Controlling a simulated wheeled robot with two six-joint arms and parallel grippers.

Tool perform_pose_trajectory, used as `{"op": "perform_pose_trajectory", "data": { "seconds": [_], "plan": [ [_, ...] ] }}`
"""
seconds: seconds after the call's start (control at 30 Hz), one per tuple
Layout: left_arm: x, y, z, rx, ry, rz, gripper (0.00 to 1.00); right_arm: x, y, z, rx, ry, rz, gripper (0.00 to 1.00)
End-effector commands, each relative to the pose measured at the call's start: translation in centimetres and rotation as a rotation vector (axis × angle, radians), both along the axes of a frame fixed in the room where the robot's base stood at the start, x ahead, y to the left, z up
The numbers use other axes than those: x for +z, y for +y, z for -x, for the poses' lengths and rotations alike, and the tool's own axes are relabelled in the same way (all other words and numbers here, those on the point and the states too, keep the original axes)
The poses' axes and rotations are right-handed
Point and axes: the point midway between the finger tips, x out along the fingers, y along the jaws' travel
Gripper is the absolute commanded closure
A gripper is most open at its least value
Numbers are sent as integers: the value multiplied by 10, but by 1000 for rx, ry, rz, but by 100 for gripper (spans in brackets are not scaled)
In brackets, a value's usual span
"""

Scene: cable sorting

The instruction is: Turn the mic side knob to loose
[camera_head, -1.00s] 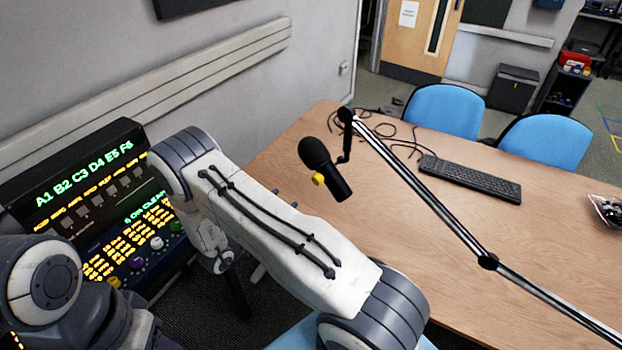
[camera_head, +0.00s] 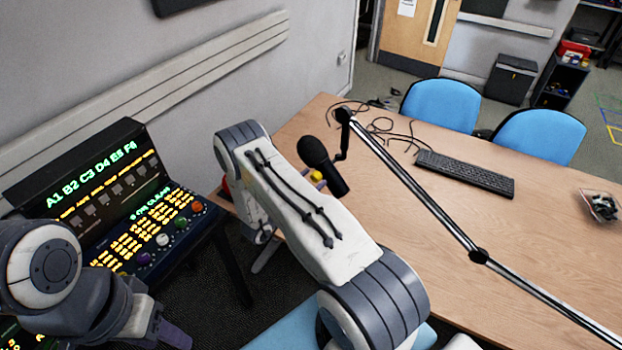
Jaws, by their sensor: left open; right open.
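The black microphone (camera_head: 325,168) hangs tilted from the end of a boom arm (camera_head: 400,180) above the table. Its yellow side knob (camera_head: 316,176) faces left. The knob's lower part is close to the edge of my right arm in the picture. My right arm (camera_head: 310,220) crosses the middle of the view, its bend left of the microphone. Its gripper is hidden behind the arm, so I cannot see whether it touches the knob. My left gripper (camera_head: 172,335) is low at the left, partly cut off by the lower edge, open and away from the microphone.
A lit control console (camera_head: 85,165) with several knobs stands at the left. The wooden table (camera_head: 560,245) holds a keyboard (camera_head: 465,174), loose cables (camera_head: 380,126) and a small object (camera_head: 600,204). Blue chairs (camera_head: 441,104) stand behind it. The table's right part is mostly clear.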

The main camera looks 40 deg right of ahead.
Motion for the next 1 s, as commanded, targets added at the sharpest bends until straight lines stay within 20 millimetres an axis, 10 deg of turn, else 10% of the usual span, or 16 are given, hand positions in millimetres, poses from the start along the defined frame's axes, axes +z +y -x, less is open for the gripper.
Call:
{"op": "perform_pose_trajectory", "data": {
  "seconds": [0.17, 0.37, 0.97, 1.0],
  "plan": [
    [0, 0, 0, 0, 0, 0, 50, 0, 0, 0, 0, 0, 0, 29],
    [0, 0, 0, 0, 0, 0, 50, 0, 0, 0, 0, 0, 0, 100],
    [-11, 0, 0, 2, 0, 0, 50, 0, 1, 0, 0, 131, 29, 100],
    [-11, 0, 0, 2, 0, 0, 50, 0, 1, 0, 0, 130, 29, 48]
  ]
}}
